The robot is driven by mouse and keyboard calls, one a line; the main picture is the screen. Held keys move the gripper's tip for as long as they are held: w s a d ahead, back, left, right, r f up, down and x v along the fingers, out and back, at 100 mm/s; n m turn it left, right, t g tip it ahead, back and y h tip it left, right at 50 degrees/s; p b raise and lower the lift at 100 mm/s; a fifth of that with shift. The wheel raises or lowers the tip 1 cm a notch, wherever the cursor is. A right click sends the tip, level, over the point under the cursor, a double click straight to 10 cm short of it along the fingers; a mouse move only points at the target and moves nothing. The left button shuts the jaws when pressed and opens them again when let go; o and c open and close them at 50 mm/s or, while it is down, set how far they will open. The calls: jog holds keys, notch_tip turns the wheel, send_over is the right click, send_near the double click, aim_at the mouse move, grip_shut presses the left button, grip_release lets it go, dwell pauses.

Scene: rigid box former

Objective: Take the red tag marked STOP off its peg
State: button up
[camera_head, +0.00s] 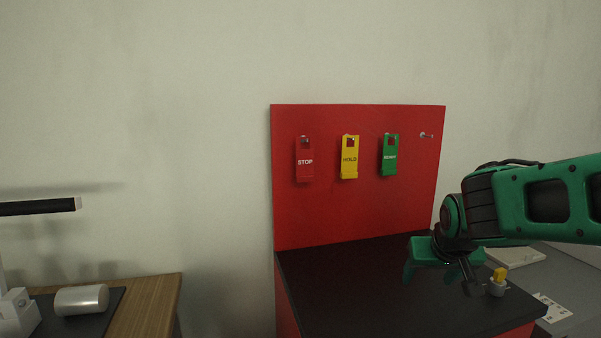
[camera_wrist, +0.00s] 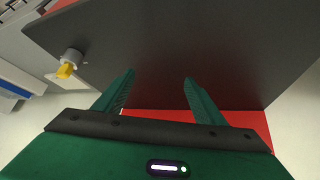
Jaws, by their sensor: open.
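The red STOP tag (camera_head: 305,160) hangs on its peg at the left of the red upright board (camera_head: 360,215). A yellow HOLD tag (camera_head: 349,160) and a green tag (camera_head: 390,158) hang to its right. My gripper (camera_head: 437,275) is over the black top at the right, lower than the tags and well apart from them. In the wrist view my gripper (camera_wrist: 158,88) has its two green fingers spread with nothing between them. The tags do not show in the wrist view.
A bare peg (camera_head: 426,135) sticks out at the board's upper right. The black top (camera_head: 340,290) is mostly clear. A small grey holder with a yellow piece (camera_head: 499,282) stands near its right edge. A wooden table (camera_head: 150,305) with a metal cylinder (camera_head: 82,299) is at the left.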

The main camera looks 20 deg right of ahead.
jog(key=w+a+r+n+t, duration=0.1)
jog(key=w+a+r+t, duration=0.3)
jog(key=w, duration=0.3)
jog(key=w+a+r+n+t, duration=0.1)
jog(key=w+a+r+t, duration=0.15)
jog(key=w+r, duration=0.35)
jog(key=n+t+y, duration=0.2)
jog(key=t+y, duration=0.1)
jog(key=t, duration=0.2)
send_near(305, 162)
jog(key=shift+n, duration=0.3)
jog(key=shift+w+d+f, duration=0.1)
jog(key=shift+w, duration=2)
jog(key=shift+w+f, duration=0.1)
jog(key=shift+w, duration=2)
jog(key=c, duration=1.1)
